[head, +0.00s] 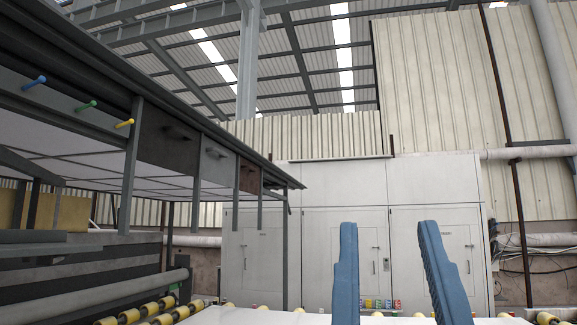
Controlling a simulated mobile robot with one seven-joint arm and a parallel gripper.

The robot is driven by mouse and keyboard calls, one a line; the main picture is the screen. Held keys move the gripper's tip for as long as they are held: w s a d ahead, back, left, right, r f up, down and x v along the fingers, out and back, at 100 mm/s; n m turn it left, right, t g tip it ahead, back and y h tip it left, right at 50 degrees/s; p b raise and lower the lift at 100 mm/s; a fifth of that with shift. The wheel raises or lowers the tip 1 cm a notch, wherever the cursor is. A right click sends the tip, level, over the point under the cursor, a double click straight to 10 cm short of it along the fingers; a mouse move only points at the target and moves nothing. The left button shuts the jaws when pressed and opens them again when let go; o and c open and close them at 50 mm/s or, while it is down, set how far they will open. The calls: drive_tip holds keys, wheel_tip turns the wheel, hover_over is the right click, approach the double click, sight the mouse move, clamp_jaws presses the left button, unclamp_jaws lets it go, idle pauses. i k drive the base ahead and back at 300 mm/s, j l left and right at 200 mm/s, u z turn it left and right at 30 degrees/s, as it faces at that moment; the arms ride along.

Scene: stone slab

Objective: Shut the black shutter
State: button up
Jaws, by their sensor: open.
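The black shutter (160,146) is a dark square panel with a small dark handle, at the upper left of the head view. It is the nearest of a row of panels under the edge of an overhead grey frame. I cannot tell from this angle how far open it stands. My gripper (388,224) shows as two blue fingers at the lower right, pointing up. They are spread apart with nothing between them. My gripper is well to the right of the black shutter and lower in the picture, not touching it.
A grey shutter (213,168) and a brown shutter (249,174) continue the row, with vertical posts between. Blue (34,82), green (87,105) and yellow (125,123) pegs stick out nearby. Yellow rollers (130,316) edge a white slab (255,317) below. White cabinets (340,183) stand behind.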

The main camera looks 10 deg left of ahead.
sight(165, 142)
drive_tip(key=u, duration=0.55)
drive_tip(key=i+u, duration=0.15)
drive_tip(key=u, duration=0.25)
drive_tip(key=i+l+u, duration=0.1)
drive_tip(key=u, duration=0.35)
drive_tip(key=i+l+u, duration=0.1)
drive_tip(key=u, duration=0.3)
drive_tip(key=i+l+u, duration=0.2)
drive_tip(key=u, duration=0.2)
